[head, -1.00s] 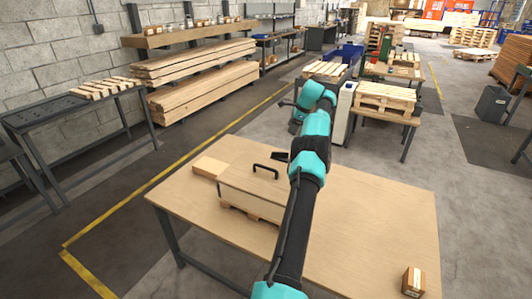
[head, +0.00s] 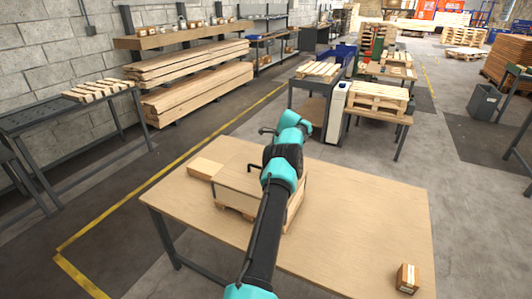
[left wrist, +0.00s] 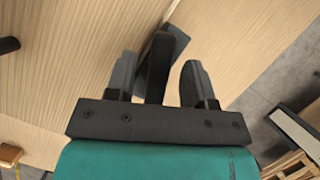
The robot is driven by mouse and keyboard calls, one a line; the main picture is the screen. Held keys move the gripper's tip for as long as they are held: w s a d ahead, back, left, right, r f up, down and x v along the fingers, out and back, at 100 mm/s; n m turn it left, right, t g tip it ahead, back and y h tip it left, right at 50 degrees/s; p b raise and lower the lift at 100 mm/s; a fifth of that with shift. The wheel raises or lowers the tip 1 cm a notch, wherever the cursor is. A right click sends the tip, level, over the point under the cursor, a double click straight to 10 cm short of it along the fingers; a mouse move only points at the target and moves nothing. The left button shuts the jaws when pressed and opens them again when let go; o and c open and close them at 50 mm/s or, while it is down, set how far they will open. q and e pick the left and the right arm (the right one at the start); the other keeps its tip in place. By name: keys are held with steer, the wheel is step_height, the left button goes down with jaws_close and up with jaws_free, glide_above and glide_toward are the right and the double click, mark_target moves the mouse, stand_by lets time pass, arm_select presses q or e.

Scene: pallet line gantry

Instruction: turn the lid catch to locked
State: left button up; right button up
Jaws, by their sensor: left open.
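A light wooden crate with a flat lid (head: 235,180) stands on a small pallet on the table, largely behind my left arm in the head view. In the left wrist view, the pale lid (left wrist: 90,60) fills the upper area and the black catch lever (left wrist: 165,48) stands between the two fingers of my left gripper (left wrist: 157,72). The gripper is open around the lever, with a gap on the right; contact on the left is unclear. The gripper tips are hidden in the head view. My right gripper is not in view.
The table (head: 350,220) is clear to the right, apart from a small carton (head: 407,278) at the front right corner. A flat wooden block (head: 205,168) lies left of the crate. A black handle end (left wrist: 8,45) shows at the left wrist view's left edge.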

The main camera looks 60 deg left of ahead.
arm_select(q)
steer(key=shift+s+f, duration=0.1)
steer(key=shift+f, duration=0.1)
jaws_close()
stand_by(0.4)
steer(key=shift+n+h, duration=0.3)
steer(key=shift+n, duration=0.5)
jaws_free()
